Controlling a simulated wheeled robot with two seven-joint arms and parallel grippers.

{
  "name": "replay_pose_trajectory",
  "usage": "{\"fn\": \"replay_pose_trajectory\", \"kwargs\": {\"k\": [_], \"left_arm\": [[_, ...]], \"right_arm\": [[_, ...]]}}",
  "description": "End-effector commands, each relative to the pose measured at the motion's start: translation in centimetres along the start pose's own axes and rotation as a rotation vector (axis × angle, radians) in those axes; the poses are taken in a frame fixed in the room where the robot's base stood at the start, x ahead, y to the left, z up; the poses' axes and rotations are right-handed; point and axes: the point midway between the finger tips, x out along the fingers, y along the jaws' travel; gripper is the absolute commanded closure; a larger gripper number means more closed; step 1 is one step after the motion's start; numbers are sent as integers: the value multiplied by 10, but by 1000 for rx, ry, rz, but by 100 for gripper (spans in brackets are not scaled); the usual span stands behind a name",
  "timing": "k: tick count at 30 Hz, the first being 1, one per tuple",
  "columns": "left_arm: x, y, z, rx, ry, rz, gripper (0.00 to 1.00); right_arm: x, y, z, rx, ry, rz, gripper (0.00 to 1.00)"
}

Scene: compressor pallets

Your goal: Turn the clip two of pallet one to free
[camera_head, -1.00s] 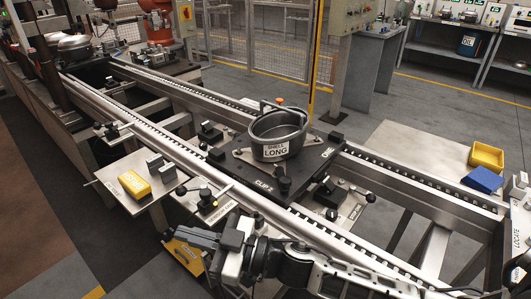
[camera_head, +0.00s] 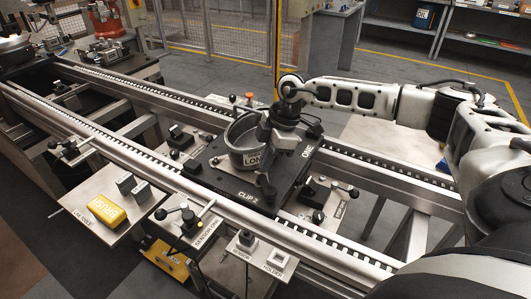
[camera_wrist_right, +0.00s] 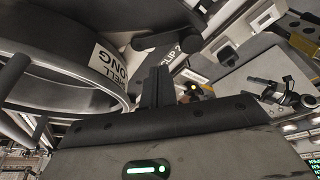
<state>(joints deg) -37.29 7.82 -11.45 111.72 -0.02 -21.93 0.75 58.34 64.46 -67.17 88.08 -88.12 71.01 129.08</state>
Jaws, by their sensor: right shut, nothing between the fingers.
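Pallet one (camera_head: 300,165) is a dark plate marked ONE and CLIP 2 on the rail line. It carries a grey shell pot (camera_head: 237,135) labelled LONG. My right gripper (camera_head: 266,180) points down at the pallet's front side, close to the CLIP 2 marking, with its fingers shut and empty. Clip two (camera_head: 268,196) is mostly hidden by the fingers, so its turn position is unclear. In the right wrist view, the shut fingers (camera_wrist_right: 158,88) are near the CLIP 2 lettering and a dark clip part (camera_wrist_right: 160,40); contact cannot be told. My left gripper is not in view.
A side shelf (camera_head: 85,205) holds a yellow brush block (camera_head: 108,206) and grey blocks. Black-knobbed levers (camera_head: 182,215) stand at the front rail, with another lever (camera_head: 330,190) right of the pallet. A sensor holder plate (camera_head: 262,258) is in front.

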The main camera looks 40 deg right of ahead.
Motion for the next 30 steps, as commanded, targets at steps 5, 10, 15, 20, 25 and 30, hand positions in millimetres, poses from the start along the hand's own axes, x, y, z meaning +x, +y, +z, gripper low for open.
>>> {"fn": "replay_pose_trajectory", "kwargs": {"k": [5,10,15,20,25,30], "left_arm": [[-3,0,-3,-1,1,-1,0],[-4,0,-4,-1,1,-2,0],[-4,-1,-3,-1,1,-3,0],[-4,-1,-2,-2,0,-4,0],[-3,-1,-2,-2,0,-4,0],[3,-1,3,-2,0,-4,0]], "right_arm": [[33,-1,-1,-1,1,-4,100],[53,0,-1,-1,2,-2,100],[60,0,-2,-2,4,0,100],[60,0,-1,-3,4,0,100],[60,0,-2,-2,4,0,100],[65,11,-10,5,6,4,100]]}}
